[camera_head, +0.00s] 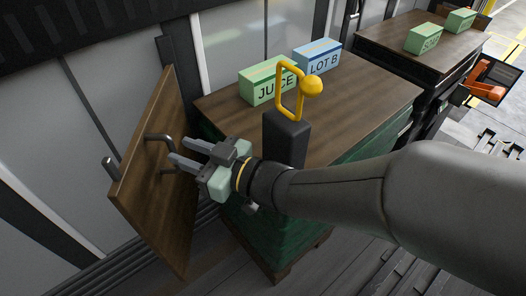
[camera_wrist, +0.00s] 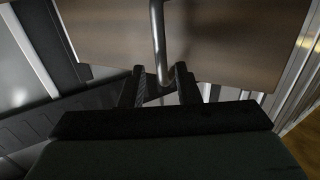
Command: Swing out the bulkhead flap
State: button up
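The bulkhead flap (camera_head: 150,205) is a brown wooden panel at the left of the head view, standing at an angle to the grey wall. A grey metal bar handle (camera_head: 158,136) is on its face. My gripper (camera_head: 177,151) is at the handle with its fingers pointing at the flap. In the wrist view the handle (camera_wrist: 157,35) runs down between the two fingertips (camera_wrist: 160,72), with a narrow gap on each side. The fingers are apart around the bar, and no grip on it shows. The flap (camera_wrist: 230,40) fills the upper part of that view.
A wooden-topped table (camera_head: 375,88) right of the flap carries a green JUICE box (camera_head: 262,88) and a blue LOT B box (camera_head: 317,58). A dark post (camera_head: 287,135) with a yellow loop and knob (camera_head: 312,87) stands close beside my gripper. A second table (camera_head: 400,38) stands behind.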

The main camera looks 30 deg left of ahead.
jog(key=w+d+b, duration=0.2)
jog(key=d+b, duration=0.3)
jog(key=d, duration=0.8)
jog(key=shift+d, duration=0.3)
